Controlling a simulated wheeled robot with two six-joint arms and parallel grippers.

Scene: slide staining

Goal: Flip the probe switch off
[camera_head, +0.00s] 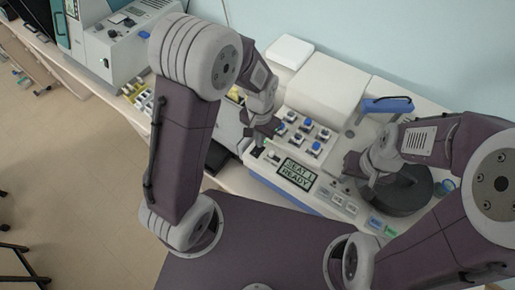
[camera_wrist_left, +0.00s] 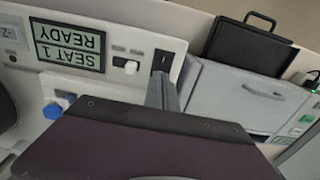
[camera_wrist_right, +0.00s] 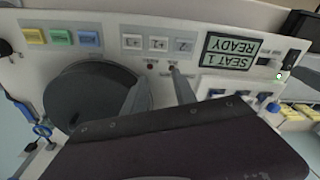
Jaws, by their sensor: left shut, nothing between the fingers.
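A black rocker switch (camera_wrist_left: 162,61) sits at the end of the pale instrument panel. It also shows in the right wrist view (camera_wrist_right: 291,59). A small white switch (camera_wrist_left: 131,66) sits between it and the display reading "SEAT 1 READY" (camera_wrist_left: 68,46). The labels are too small to tell which is the probe switch. My left gripper (camera_head: 259,137) is shut and empty, its tips (camera_wrist_left: 161,76) close to the black rocker; contact cannot be told. My right gripper (camera_wrist_right: 158,80) is open and empty above the panel, beside the round dark plate (camera_wrist_right: 88,95).
Several blue-capped knobs (camera_head: 316,147) stand behind the display. Coloured buttons (camera_wrist_right: 61,38) line the panel near the dark plate. A blue-handled item (camera_head: 387,104) is at the back right. A grey box (camera_wrist_left: 240,100) adjoins the panel.

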